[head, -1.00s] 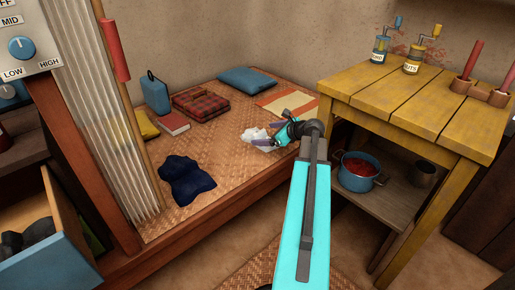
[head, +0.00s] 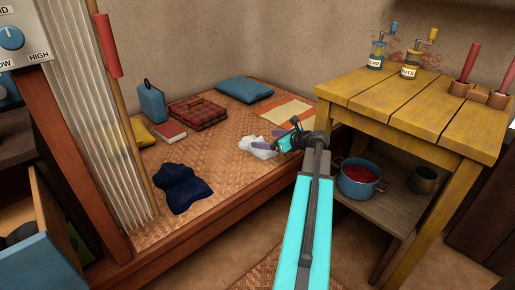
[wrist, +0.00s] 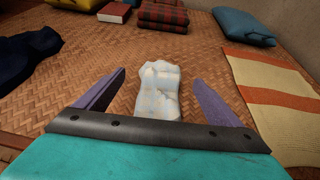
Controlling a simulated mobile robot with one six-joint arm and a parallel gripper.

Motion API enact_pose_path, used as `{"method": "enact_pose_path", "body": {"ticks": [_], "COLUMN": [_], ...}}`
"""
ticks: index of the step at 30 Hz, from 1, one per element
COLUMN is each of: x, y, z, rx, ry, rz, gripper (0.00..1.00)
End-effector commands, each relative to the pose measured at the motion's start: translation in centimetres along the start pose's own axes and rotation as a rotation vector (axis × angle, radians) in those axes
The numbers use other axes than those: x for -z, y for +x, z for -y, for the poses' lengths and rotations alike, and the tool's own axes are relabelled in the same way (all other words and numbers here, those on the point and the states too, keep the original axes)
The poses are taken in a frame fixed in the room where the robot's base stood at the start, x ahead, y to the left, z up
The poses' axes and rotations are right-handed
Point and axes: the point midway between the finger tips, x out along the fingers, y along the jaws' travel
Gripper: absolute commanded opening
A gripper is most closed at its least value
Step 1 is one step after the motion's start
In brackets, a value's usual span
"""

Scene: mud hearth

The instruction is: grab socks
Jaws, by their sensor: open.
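The socks look like a white, crumpled bundle (wrist: 160,90) on the woven mat of the low platform. In the wrist view they lie straight ahead, between and slightly beyond the two purple fingers of my gripper (wrist: 155,92). In the head view the white bundle (head: 259,148) shows just left of my gripper (head: 279,140), which partly hides the spot. My gripper is open, with nothing held. I cannot tell from these views how high the fingers are above the mat.
A dark blue cloth (head: 182,187), red book (head: 170,133), plaid bundle (head: 199,112), blue bag (head: 152,103), blue pillow (head: 244,90) and striped cloth (head: 287,110) lie around. A yellow table (head: 410,105) stands right, with a pot (head: 359,182) beneath. Bare mat surrounds the socks.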

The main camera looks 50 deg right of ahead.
Motion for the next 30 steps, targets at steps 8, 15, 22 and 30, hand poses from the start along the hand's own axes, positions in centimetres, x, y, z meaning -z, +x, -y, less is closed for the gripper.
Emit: {"method": "enact_pose_path", "body": {"ticks": [8, 15, 22, 30], "x": [0.3, 0.2, 0.1, 0.1], "y": [4.1, 6.9, 7.5, 7.5], "z": [0.1, 0.2, 0.1, 0.2], "rx": [-0.001, 0.000, 0.002, 0.002], "ry": [-0.002, 0.000, 0.000, 0.000], "rz": [0.000, 0.000, 0.000, 0.000], "gripper": [0.88, 0.88, 0.88, 0.88]}}
